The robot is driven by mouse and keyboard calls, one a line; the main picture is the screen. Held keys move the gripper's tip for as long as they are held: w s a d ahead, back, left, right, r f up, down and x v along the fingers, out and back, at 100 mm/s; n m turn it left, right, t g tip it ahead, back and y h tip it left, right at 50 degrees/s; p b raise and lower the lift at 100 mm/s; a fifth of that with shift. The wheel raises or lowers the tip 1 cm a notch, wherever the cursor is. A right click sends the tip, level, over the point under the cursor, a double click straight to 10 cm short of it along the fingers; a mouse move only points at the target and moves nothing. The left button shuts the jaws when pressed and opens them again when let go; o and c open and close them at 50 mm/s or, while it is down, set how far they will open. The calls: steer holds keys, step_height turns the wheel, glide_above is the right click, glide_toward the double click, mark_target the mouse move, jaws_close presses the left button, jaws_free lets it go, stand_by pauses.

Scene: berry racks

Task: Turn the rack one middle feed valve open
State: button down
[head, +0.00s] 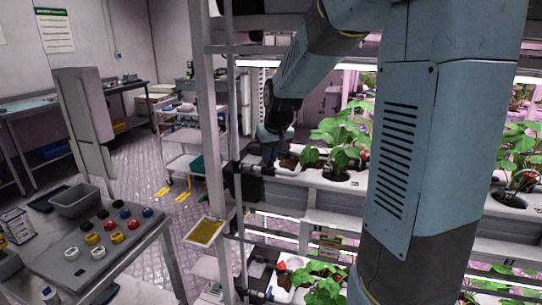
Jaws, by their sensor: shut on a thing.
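The rack's middle feed valve is at the left end of the middle growing trough (345,185), where a black fitting (250,170) joins the upright pipe. My arm reaches down from the upper right. My gripper (269,154) is at this fitting, small and partly dark in the head view. It is shut on the valve's handle, which is mostly hidden by the fingers. The angle of the handle cannot be made out.
Leafy plants (340,140) fill the trough to the right. A bench (60,250) with coloured caps stands at lower left; open floor lies behind it.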

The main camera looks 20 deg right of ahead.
steer(key=n, duration=0.1)
steer(key=n+y, duration=0.1)
steer(key=n, duration=0.1)
steer(key=n+g+y, duration=0.1)
steer(key=n, duration=0.1)
steer(key=shift+d+f, duration=0.1)
steer(key=shift+d, duration=0.15)
steer(key=n+g+y, duration=0.1)
steer(key=n, duration=0.3)
steer(key=shift+w+d, duration=0.1)
steer(key=shift+n, duration=0.5)
steer(key=c, duration=1.1)
jaws_free()
steer(key=shift+d+r, duration=0.1)
steer(key=shift+r, duration=0.25)
steer(key=shift+v, duration=1.2)
steer(key=s+d, duration=0.2)
steer(key=d, duration=0.1)
steer(key=s+d, duration=0.2)
steer(key=d, duration=0.1)
steer(key=s+d, duration=0.3)
steer(key=d, duration=0.1)
